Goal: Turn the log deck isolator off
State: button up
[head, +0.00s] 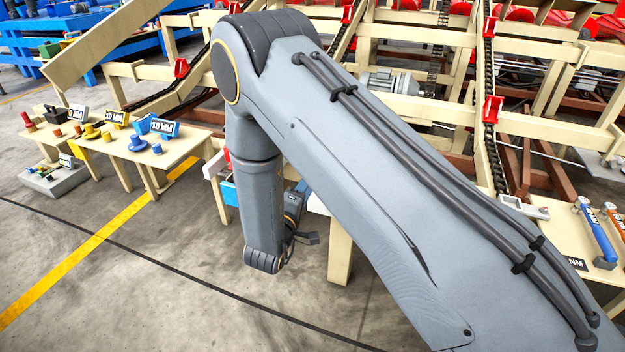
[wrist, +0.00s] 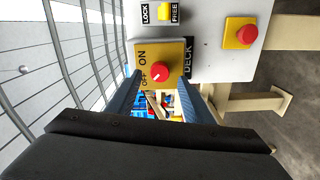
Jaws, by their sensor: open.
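The isolator is a red round knob (wrist: 160,72) on a yellow plate (wrist: 176,51) marked ON and OFF, in the middle of the wrist view. A dark label reading DECK (wrist: 188,58) sits beside it. The lettering appears turned sideways. Which mark the knob points to is too small to tell. My gripper (wrist: 159,82) is open and empty, with one blue-grey finger on each side of the knob in the picture. I see no contact, and the gap in depth is unclear. In the head view my arm hides the isolator.
A yellow LOCK/FREE switch (wrist: 167,13) and a red push button (wrist: 246,35) on a yellow base share the grey panel (wrist: 212,70). In the head view, a table with gauge blocks (head: 150,150) stands left, beside open floor.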

jog(key=v, duration=0.3)
jog(key=shift+s+a, duration=0.15)
jog(key=shift+s, duration=0.25)
jog(key=w+d+r+m+g+y, duration=0.3)
jog(key=w+d+m+g+y, duration=0.1)
jog(key=w, duration=0.1)
jog(key=s+d+r+m+g+y, duration=0.3)
jog(key=s+d+g, duration=0.1)
jog(key=s+d, duration=0.15)
jog(key=s+d+r+m+g, duration=0.1)
jog(key=s+d+g, duration=0.3)
jog(key=s, duration=0.8)
jog(key=s+d+r+m+g, duration=0.2)
jog(key=s+d+m+g, duration=0.2)
jog(key=s+d, duration=0.5)
jog(key=s+g, duration=0.1)
jog(key=s, duration=0.3)
jog(key=shift+d+r+h, duration=0.15)
jog(key=shift+r+h, duration=0.15)
jog(key=shift+h, duration=0.1)
